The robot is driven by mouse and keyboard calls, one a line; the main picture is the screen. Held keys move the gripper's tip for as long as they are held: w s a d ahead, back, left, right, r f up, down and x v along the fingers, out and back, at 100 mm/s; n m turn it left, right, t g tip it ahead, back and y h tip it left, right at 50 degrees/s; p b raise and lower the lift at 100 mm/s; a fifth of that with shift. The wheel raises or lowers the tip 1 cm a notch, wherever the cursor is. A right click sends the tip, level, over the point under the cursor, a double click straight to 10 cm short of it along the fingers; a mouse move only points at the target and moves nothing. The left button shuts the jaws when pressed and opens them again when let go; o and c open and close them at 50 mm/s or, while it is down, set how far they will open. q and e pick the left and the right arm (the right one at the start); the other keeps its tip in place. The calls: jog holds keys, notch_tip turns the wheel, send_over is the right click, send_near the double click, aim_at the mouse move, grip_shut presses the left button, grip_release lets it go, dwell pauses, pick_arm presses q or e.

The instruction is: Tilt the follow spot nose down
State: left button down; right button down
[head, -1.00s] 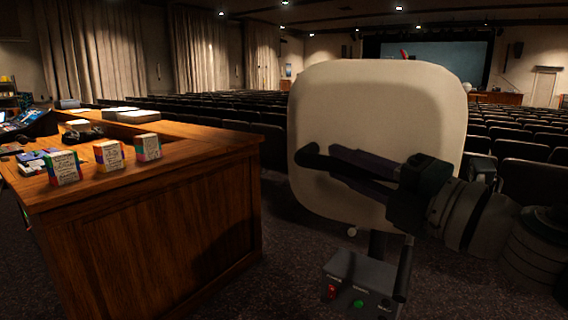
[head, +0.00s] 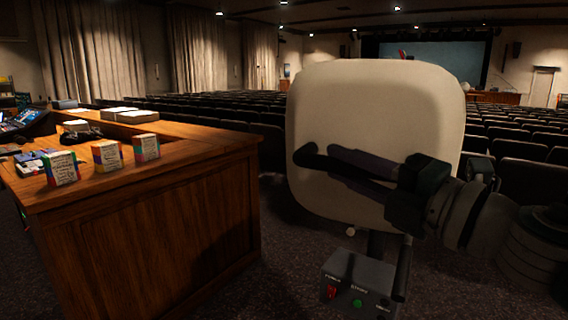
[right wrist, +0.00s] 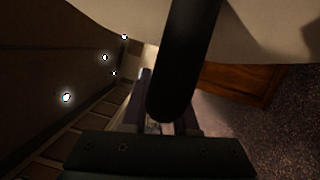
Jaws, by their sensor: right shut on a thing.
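The follow spot (head: 380,105) is a big cream housing with rounded corners, seen from behind in the head view. It stands on a dark post, and its tilt looks close to level. A black handle (head: 307,158) sticks out behind it. My right gripper (head: 340,164) is shut on this handle, coming in from the right across the lower half of the housing. In the right wrist view the handle (right wrist: 187,55) runs down from the top to between the fingers (right wrist: 160,110). The gripper hides part of the housing. My left gripper is out of view.
A dark control box (head: 350,280) with red and green buttons sits below the housing. A wooden desk (head: 150,220) on the left bears small colourful boxes (head: 107,155) and a mixer (head: 22,120). Rows of seats (head: 520,150) fill the hall behind. Carpet lies open between desk and spot.

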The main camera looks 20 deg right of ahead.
aim_at(357, 65)
jog(key=r+m+p, duration=0.1)
jog(key=r+p, duration=0.3)
jog(key=p, duration=0.1)
jog(key=r+m+p, duration=0.1)
jog(key=r+p, duration=0.3)
jog(key=p, duration=0.2)
jog(key=w+r+p, duration=0.1)
jog(key=r+p, duration=0.3)
jog(key=p, duration=0.2)
jog(key=shift+d+r+m+g+h, duration=0.3)
jog(key=shift+d+r+m+h, duration=0.05)
jog(key=shift+r+m+h, duration=0.05)
jog(key=c, duration=1.1)
grip_release()
jog(key=shift+r, duration=0.1)
jog(key=shift+c, duration=0.2)
jog(key=o, duration=0.5)
jog(key=shift+d, duration=0.1)
jog(key=shift+c, duration=0.2)
jog(key=shift+s+f, duration=0.1)
jog(key=shift+f, duration=0.1)
